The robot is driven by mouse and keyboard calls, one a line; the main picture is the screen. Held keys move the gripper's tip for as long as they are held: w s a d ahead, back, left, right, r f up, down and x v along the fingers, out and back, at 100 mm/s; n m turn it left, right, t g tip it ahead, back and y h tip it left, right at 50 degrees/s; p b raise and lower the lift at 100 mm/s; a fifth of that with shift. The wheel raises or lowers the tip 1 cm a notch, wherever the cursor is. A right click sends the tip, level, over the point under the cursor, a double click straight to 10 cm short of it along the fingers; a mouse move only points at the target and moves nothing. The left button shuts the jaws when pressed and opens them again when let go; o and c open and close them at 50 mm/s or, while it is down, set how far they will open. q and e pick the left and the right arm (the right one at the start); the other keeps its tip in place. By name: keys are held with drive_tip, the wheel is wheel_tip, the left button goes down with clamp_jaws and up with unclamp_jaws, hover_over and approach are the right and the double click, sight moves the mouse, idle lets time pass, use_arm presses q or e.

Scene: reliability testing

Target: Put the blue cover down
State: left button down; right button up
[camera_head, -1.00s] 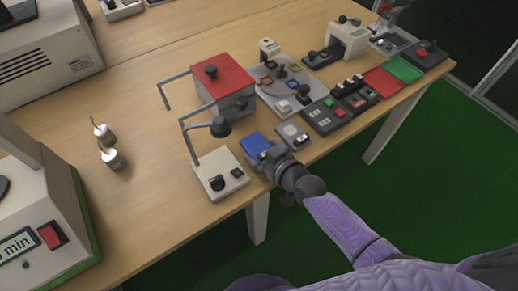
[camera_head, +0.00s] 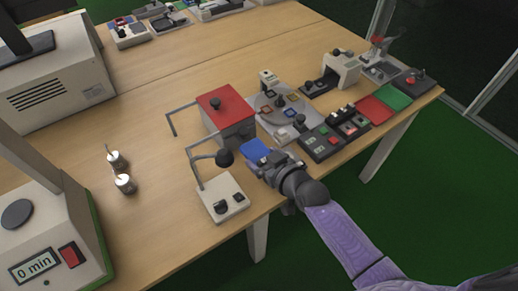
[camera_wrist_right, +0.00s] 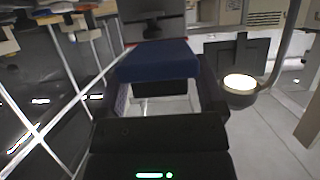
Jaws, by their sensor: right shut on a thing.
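The blue cover (camera_head: 256,150) is a flat blue piece at the tip of my right gripper (camera_head: 266,163). In the right wrist view the cover (camera_wrist_right: 158,60) sits between the fingers, with its broad top face toward the camera. My right gripper is shut on it. In the head view the cover is in front of the red-lidded box (camera_head: 226,108) and right of the lamp stand (camera_head: 222,200). It looks raised above the table, though the exact height is unclear. My left gripper is not in view.
A panel with green and red buttons (camera_head: 323,143) lies right of my gripper. A grey tray of parts (camera_head: 262,120) is behind it. The lamp's bent arm (camera_head: 192,170) rises close on the left. Bare wood (camera_head: 140,215) is free further left.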

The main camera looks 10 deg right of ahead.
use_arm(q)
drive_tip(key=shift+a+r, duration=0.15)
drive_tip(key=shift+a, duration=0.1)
use_arm(e)
drive_tip(key=s+d+r+n+g+y, duration=0.1)
drive_tip(key=s+r+n+g+y, duration=0.1)
drive_tip(key=r, duration=0.7)
drive_tip(key=s+d+r+n+g+y, duration=0.2)
drive_tip(key=s+r+n+g+y, duration=0.1)
drive_tip(key=s+r, duration=0.4)
wheel_tip(320, 180, up, 3)
drive_tip(key=shift+r+n+y, duration=0.2)
drive_tip(key=shift+n+y, duration=0.5)
drive_tip(key=shift+n, duration=0.3)
drive_tip(key=shift+r, duration=0.1)
